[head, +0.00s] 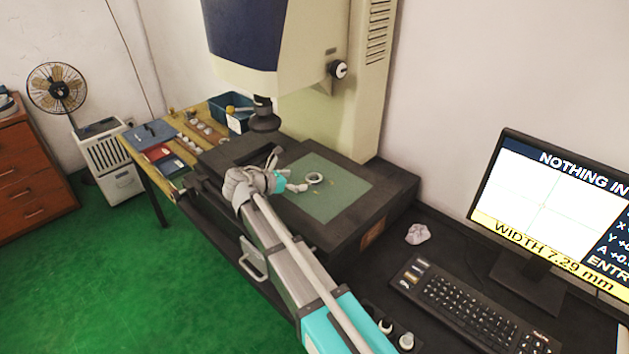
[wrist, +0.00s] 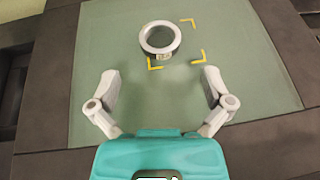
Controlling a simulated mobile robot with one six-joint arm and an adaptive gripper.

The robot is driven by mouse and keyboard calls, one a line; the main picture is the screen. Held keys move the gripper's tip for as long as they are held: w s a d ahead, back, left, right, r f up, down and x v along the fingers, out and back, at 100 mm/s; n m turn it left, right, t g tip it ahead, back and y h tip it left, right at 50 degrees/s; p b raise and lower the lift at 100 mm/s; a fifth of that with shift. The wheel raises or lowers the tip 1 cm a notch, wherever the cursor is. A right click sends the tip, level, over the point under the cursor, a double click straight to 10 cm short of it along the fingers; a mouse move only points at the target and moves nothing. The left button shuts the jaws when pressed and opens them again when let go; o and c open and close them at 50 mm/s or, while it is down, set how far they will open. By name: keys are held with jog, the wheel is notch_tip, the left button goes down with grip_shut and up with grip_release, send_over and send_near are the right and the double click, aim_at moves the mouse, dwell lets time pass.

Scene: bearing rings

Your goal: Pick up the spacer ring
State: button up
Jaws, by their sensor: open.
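The spacer ring is a light metal ring (wrist: 173,49) lying flat on the green stage plate (wrist: 230,90), partly within yellow corner marks. It also shows in the head view as a small ring (head: 314,184) on the green plate (head: 345,198). My gripper (wrist: 161,78) is open in the wrist view, its two fingers spread apart and pointing toward the ring. The ring is ahead of the fingertips, not between them, and nothing is held. In the head view my gripper (head: 292,186) is over the plate, left of the ring.
A measuring machine's lens (head: 265,117) hangs above and behind the plate. A monitor (head: 553,210) and keyboard (head: 468,308) stand at the right, with a crumpled white object (head: 418,234) nearby. A wooden table (head: 180,130) holding a blue bin (head: 230,108) is at the left.

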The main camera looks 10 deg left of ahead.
aim_at(311, 179)
jog(key=shift+b+x, duration=0.95)
jog(key=shift+x, duration=1.65)
jog(key=shift+d, duration=0.1)
jog(key=c, duration=1.2)
jog(key=shift+r, duration=0.2)
notch_tip(311, 179, up, 2)
jog(key=shift+r+p, duration=0.1)
jog(key=shift+p, duration=1.15)
jog(key=r+p+v, duration=0.2)
jog(key=p+v, duration=0.3)
jog(key=v, duration=0.3)
jog(key=w+d+r+p+v, duration=0.1)
jog(key=p+v, duration=0.4)
jog(key=v, duration=0.4)
jog(key=shift+r+p, duration=0.3)
jog(key=shift+r, duration=0.15)
